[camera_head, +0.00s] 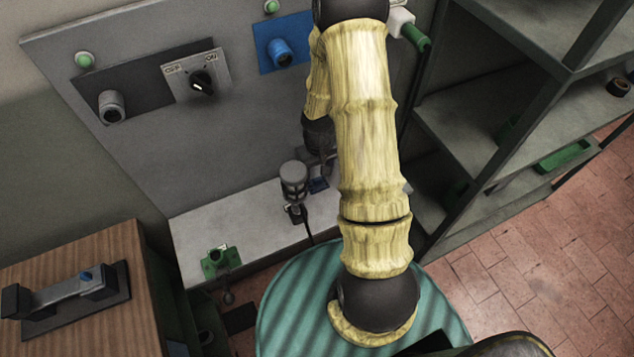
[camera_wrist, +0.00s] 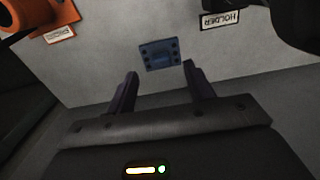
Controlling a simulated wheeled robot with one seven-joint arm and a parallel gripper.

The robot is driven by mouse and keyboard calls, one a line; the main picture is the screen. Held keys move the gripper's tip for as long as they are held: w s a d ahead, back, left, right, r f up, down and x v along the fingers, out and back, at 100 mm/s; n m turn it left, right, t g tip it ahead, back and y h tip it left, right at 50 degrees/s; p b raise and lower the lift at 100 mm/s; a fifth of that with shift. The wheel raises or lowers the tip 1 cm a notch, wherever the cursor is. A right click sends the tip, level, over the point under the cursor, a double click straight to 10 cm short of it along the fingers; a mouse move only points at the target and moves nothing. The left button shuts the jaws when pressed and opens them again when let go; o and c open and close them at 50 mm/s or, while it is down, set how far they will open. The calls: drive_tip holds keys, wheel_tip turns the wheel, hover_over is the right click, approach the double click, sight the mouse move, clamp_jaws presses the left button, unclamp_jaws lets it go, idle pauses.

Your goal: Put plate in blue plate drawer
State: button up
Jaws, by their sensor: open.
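A small blue plate (camera_wrist: 159,54) with several dark holes lies on a light grey surface in the wrist view. My gripper (camera_wrist: 160,71) is open and empty, with one fingertip on either side just below the plate in the picture. I cannot tell whether the fingers touch it. My gripper is mostly hidden there. I cannot pick out a blue plate drawer in either view.
A HOLDER label (camera_wrist: 220,19) is at the top right and an orange part (camera_wrist: 60,15) at the top left. A grey cylindrical part (camera_head: 293,180) stands near the plate. A green fixture (camera_head: 220,260) is left on the ledge. Shelves (camera_head: 480,110) stand at the right.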

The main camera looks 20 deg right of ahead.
sight(317, 178)
drive_tip(key=shift+w+f, duration=0.1)
drive_tip(key=shift+f, duration=1.7)
clamp_jaws()
drive_tip(key=shift+r, duration=0.1)
wheel_tip(317, 178, up, 10)
